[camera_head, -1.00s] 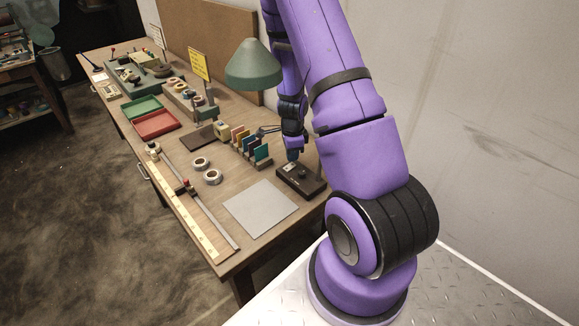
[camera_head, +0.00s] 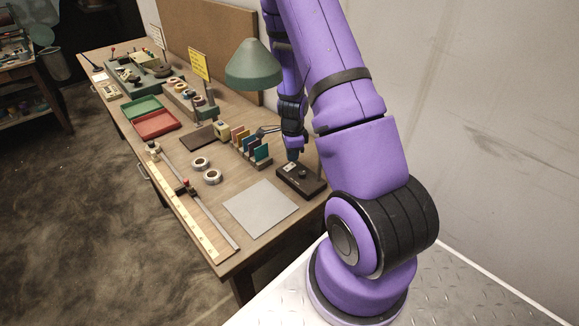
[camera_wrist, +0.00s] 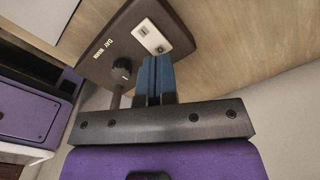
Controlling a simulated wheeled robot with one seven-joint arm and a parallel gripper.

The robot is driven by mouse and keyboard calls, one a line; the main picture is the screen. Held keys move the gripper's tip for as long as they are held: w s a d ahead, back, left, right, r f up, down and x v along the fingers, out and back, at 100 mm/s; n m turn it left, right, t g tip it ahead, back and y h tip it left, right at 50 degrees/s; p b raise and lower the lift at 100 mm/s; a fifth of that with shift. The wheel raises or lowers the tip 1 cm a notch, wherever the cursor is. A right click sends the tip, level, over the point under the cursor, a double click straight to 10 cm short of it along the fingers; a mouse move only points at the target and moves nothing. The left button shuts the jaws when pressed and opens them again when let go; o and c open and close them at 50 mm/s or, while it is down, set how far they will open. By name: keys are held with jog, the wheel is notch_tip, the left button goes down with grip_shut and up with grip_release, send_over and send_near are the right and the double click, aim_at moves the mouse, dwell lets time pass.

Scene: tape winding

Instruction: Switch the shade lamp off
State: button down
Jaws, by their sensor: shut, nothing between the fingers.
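The shade lamp has a green shade (camera_head: 254,66) that hangs over the back of the bench in the head view. A dark control box (camera_head: 301,180) lies on the bench below my gripper (camera_head: 293,155). In the wrist view the dark box (camera_wrist: 140,47) carries a white switch plate (camera_wrist: 152,37) and a round black knob (camera_wrist: 121,70) with lettering beside it. My gripper (camera_wrist: 156,62) is shut, its blue fingertips together and empty. The tips are at the box near the switch plate; I cannot tell whether they touch it.
A grey sheet (camera_head: 260,208) lies in front of the box. Coloured cards (camera_head: 250,143) stand in a rack to its left, with tape rolls (camera_head: 212,177) nearby. A ruler rail (camera_head: 190,205) runs along the front edge. A wall is close on the right.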

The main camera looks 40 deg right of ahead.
aim_at(292, 164)
jog(key=shift+f, duration=1.25)
dwell(0.9)
jog(key=shift+r, duration=3.55)
